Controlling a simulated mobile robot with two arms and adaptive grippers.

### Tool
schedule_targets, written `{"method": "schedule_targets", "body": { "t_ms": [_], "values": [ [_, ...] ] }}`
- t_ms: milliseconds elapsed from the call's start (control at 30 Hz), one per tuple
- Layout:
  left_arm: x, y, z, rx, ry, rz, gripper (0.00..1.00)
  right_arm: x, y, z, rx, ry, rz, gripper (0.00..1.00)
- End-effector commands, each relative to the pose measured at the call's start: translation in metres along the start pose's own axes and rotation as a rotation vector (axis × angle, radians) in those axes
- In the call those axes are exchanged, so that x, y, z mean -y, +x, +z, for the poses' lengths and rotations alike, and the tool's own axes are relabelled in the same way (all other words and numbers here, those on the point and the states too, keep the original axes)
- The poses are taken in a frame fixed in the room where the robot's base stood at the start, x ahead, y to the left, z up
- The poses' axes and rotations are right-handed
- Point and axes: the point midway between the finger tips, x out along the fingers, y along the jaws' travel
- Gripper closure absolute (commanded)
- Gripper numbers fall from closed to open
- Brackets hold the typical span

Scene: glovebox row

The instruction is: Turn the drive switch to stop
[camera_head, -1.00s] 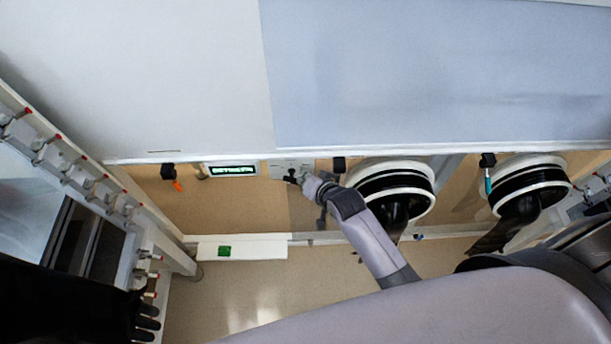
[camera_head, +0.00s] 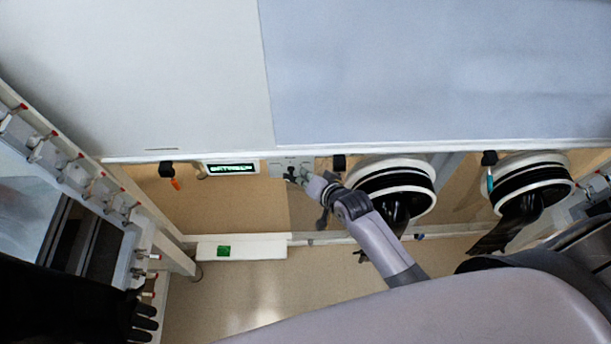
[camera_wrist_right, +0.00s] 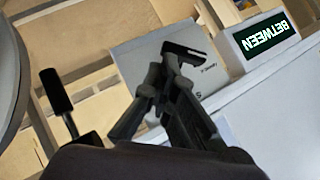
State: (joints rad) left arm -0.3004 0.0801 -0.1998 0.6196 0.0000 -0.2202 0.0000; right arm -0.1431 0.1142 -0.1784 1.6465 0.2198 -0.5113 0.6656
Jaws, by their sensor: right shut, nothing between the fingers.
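The drive switch is a black lever (camera_wrist_right: 184,50) on a light grey panel (camera_wrist_right: 133,62) in the right wrist view. In the head view the switch (camera_head: 291,171) sits on its small panel (camera_head: 279,164) below the white cabinet edge. My right gripper (camera_head: 305,180) is at the switch, its fingers shut and empty. In the wrist view the fingertips (camera_wrist_right: 163,66) are close beside the lever; I cannot tell whether they touch it. The green display (camera_wrist_right: 264,38) beside the panel reads "BETWEEN"; it also shows in the head view (camera_head: 232,168).
Two round glove ports (camera_head: 424,170) (camera_head: 541,163) with black gloves are right of the switch. An orange-tipped item (camera_head: 174,184) hangs left of the display. A white ledge (camera_head: 263,247) with a green patch lies below. A rail with red-tipped valves (camera_head: 80,185) stands at left.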

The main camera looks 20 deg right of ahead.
Motion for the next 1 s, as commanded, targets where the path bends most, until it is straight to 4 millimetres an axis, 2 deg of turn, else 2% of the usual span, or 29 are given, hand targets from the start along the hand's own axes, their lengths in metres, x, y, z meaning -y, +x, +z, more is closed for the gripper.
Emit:
{"method": "schedule_targets", "body": {
  "t_ms": [33,400,1000],
  "values": [
    [0.0,0.005,0.0,-0.001,0.0,0.0,0.6,-0.004,0.002,0.005,0.007,0.012,-0.01,1.0],
    [0.0,0.034,0.001,-0.003,0.0,0.0,0.6,-0.013,0.006,0.009,0.008,0.167,-0.166,1.0],
    [0.0,0.036,0.002,-0.002,0.0,0.0,0.6,-0.013,0.007,0.009,0.005,0.185,-0.183,1.0]
  ]
}}
